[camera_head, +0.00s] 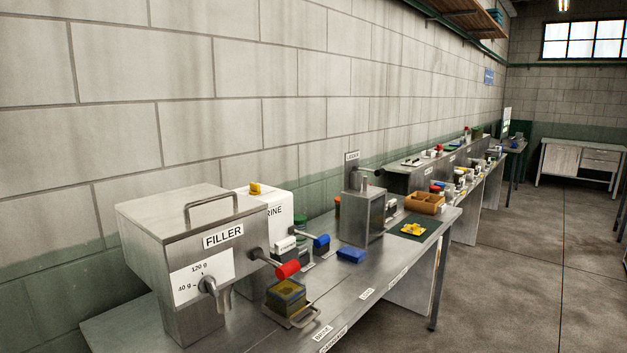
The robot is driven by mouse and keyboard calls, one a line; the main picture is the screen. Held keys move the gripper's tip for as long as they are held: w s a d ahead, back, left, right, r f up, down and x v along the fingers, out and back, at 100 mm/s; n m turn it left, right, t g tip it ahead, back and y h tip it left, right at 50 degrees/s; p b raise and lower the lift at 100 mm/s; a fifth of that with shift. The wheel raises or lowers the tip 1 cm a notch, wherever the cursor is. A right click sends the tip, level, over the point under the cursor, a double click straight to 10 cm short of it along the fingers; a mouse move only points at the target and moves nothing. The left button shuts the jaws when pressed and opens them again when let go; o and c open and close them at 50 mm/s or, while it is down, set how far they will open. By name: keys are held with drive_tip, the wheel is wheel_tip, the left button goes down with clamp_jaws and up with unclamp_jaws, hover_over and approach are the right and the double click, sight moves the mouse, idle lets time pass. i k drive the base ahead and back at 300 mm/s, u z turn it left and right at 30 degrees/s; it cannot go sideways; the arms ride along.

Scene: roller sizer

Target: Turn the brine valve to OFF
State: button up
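The white brine box (278,199) stands behind the filler, and part of its label is hidden, leaving "RINE". A lever with a blue grip (321,241) sticks out to the right beside this box and looks like the brine valve handle. No ON or OFF marking for it is readable from here. A yellow knob (255,189) sits on top of the box. The filler hides the box's left and lower parts. My gripper is not in view.
The steel filler (190,245) with a red-gripped lever (287,270) and a spout stands at the front left. The right floor is clear.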

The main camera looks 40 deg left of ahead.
sight(255, 188)
drive_tip(key=z, duration=0.1)
drive_tip(key=i, duration=0.45)
drive_tip(key=u, duration=1.7)
